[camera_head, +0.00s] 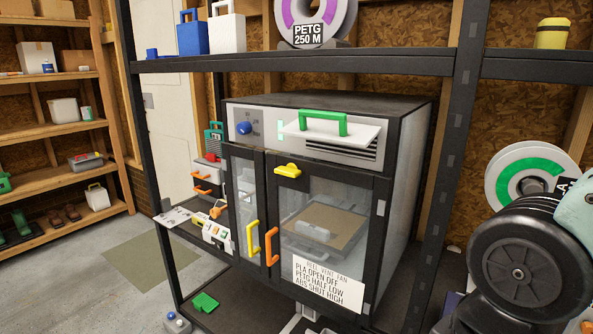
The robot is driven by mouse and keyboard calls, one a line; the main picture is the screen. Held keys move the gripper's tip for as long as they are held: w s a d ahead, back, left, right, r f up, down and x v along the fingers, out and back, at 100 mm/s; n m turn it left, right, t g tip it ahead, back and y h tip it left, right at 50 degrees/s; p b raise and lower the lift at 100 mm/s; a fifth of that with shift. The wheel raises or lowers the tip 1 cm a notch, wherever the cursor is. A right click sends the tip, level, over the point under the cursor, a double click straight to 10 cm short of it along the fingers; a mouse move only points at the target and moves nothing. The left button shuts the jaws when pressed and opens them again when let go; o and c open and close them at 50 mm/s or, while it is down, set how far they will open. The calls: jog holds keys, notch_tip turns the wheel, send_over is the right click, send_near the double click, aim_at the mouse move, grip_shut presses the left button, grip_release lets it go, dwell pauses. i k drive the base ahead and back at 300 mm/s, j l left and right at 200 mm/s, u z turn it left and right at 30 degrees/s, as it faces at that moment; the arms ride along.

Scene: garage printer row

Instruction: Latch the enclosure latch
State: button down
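The enclosure (410,150) is a dark-framed cabinet with two glazed front doors, standing on a dark rack shelf. A small yellow latch (288,170) sits at the top left of the right door (340,205), near the seam between the doors, and lies roughly horizontal. I cannot tell whether it engages anything. The right door has an orange handle (272,246); the narrow left door (243,190) has a yellow handle (252,238). Both doors look closed or nearly so. My gripper is not in view.
A green-handled flap (330,132) sticks out above the right door. A printed sign (328,284) hangs low on the front. A dark rack post (455,140) stands right of the enclosure. A white spool (530,172) is at the right. Open floor (95,285) lies left.

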aim_at(291, 169)
jog(key=u, duration=0.95)
jog(key=i+l+u, duration=0.25)
jog(key=u, duration=0.2)
jog(key=i+l+u, duration=0.15)
jog(key=l+u, duration=0.15)
jog(key=u, duration=0.15)
